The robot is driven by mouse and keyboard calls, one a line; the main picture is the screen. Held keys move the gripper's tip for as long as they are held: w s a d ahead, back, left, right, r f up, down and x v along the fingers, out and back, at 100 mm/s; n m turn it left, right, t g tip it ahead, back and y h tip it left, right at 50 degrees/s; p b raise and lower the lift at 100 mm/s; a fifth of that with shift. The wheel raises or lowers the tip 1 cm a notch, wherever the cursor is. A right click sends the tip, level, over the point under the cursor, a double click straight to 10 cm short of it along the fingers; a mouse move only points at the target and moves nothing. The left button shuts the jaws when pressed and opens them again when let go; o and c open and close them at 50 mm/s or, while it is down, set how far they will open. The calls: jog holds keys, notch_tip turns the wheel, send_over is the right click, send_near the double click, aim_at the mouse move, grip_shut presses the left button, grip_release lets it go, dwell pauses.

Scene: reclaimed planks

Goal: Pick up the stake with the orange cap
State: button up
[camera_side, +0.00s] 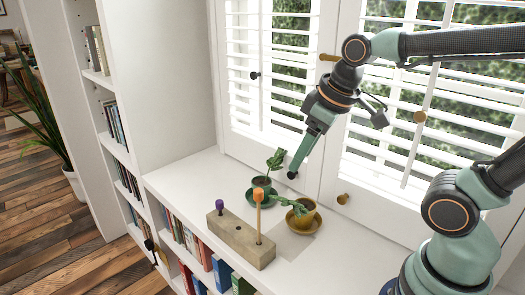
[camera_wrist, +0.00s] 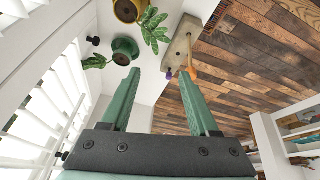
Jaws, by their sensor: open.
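The stake with the orange cap (camera_side: 258,195) stands upright in a pale wooden block (camera_side: 232,237) on the white ledge. The orange cap also shows in the wrist view (camera_wrist: 191,73), just beyond the tip of the right finger. A shorter stake with a purple cap (camera_side: 219,205) stands at the left end of the same block. My gripper (camera_side: 293,174) is above the ledge, up and to the right of the orange cap and apart from it. In the wrist view its two green fingers (camera_wrist: 164,72) are spread with nothing between them.
A plant in a green pot (camera_side: 261,184) stands on a saucer behind the block. A leaning plant in an ochre pot (camera_side: 304,213) stands right of the orange stake, its leaves close by. Shuttered windows (camera_side: 280,60) rise behind. Books (camera_side: 185,237) fill shelves below the ledge.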

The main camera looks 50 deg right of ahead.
aim_at(262, 190)
jog(key=w+a+n+g, duration=0.1)
jog(key=a+n, duration=0.1)
jog(key=n, duration=0.1)
jog(key=w+a+n+g, duration=0.2)
jog(key=n, duration=0.2)
jog(key=w+a+f+n+g, duration=0.1)
jog(key=w+a+n, duration=0.1)
jog(key=n, duration=0.2)
jog(key=shift+a+g, duration=0.25)
jog(key=shift+g, duration=0.05)
jog(key=shift+n, duration=0.3)
notch_tip(262, 190, down, 7)
jog(key=shift+r, duration=0.1)
jog(key=shift+w+a+f, duration=0.1)
jog(key=shift+a+f, duration=0.1)
jog(key=shift+f, duration=1.15)
jog(key=shift+w+a+f, duration=0.1)
jog(key=shift+a+f, duration=0.1)
jog(key=shift+f, duration=1.15)
grip_shut()
